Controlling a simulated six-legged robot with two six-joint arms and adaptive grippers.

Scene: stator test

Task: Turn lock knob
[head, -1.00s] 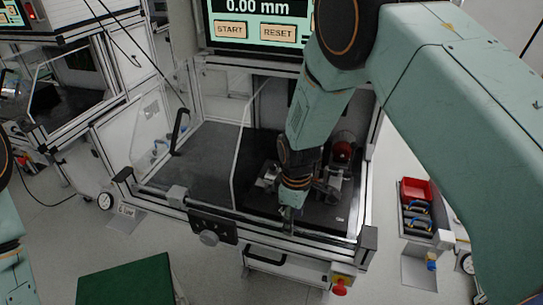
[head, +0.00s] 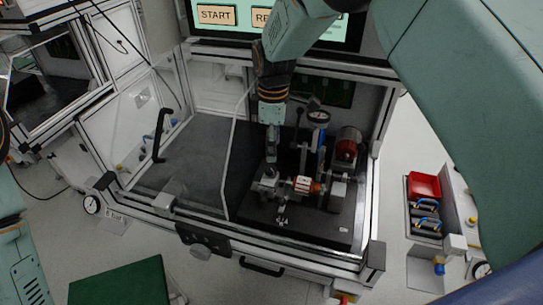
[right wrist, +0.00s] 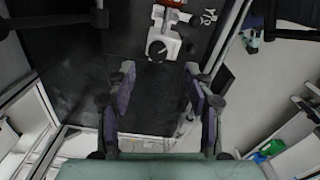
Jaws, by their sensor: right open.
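A test fixture (head: 300,186) stands on the dark plate inside the open-fronted machine, with a copper-and-white stator (head: 303,184) and a dial gauge (head: 318,117). A round grey knob with a dark pointer line (right wrist: 157,50) sits on the fixture's end block, seen in the right wrist view; the block (head: 268,181) shows in the head view. My right gripper (head: 271,152) points down above and behind this block. In the right wrist view its two fingers (right wrist: 160,105) are apart, with nothing between them, and the knob lies beyond their tips. My left gripper is out of view.
A clear door with a black handle (head: 160,135) stands at the left of the machine. A screen with START (head: 216,14) hangs above. A white frame rail runs along the front. A red bin (head: 424,186) is at the right and a green surface (head: 122,282) at lower left.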

